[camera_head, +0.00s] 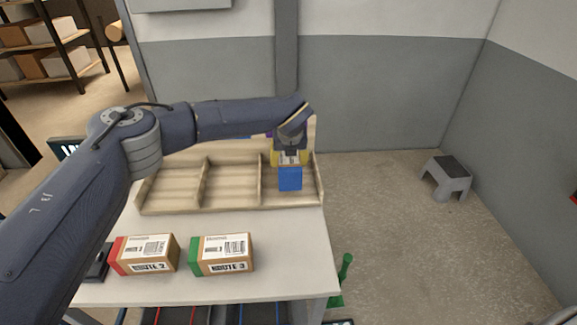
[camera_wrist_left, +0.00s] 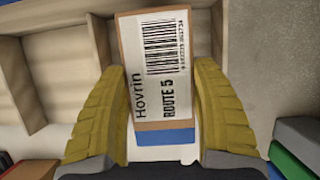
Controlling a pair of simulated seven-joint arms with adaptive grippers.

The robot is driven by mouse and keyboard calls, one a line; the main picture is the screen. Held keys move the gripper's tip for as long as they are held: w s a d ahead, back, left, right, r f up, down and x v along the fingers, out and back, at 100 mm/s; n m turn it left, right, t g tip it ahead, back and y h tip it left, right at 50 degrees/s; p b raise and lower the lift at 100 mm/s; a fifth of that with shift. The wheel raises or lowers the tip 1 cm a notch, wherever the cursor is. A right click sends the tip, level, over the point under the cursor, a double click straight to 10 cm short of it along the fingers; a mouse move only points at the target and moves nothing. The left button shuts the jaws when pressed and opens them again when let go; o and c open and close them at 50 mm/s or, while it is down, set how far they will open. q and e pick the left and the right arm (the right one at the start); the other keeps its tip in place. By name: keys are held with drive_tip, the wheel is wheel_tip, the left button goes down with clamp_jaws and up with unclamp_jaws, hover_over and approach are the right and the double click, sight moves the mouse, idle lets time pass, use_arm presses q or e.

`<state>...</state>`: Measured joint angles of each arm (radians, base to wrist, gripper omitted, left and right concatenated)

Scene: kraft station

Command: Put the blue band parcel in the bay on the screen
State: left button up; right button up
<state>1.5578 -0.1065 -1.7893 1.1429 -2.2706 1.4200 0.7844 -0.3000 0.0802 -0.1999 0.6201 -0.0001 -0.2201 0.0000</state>
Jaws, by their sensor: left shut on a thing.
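The blue band parcel (camera_head: 290,179) is in my left gripper (camera_head: 289,158), with its blue end facing the head camera. It is at the right-hand bay of the wooden rack (camera_head: 230,209); I cannot tell whether it touches the bay floor. In the left wrist view the parcel (camera_wrist_left: 155,75) sits between both yellow fingers, its label reading "Hovrin" and "ROUTE 5". The left and middle bays look empty. A dark screen (camera_head: 66,149) at the left is mostly hidden by my left arm, so its text is unreadable. My right gripper is not in view.
A red-banded parcel (camera_head: 146,254) and a green-banded parcel (camera_head: 222,254) lie on the table (camera_head: 290,265) in front of the rack. The table's right front area is clear. A grey step stool (camera_head: 446,177) stands on the floor at the right.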

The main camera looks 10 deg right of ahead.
use_arm(q)
drive_tip(key=shift+f, duration=1.45)
drive_tip(key=shift+f, duration=0.1)
drive_tip(key=o, duration=1.5)
drive_tip(key=shift+s+r, duration=0.1)
drive_tip(key=shift+r, duration=0.4)
drive_tip(key=v, duration=1.1)
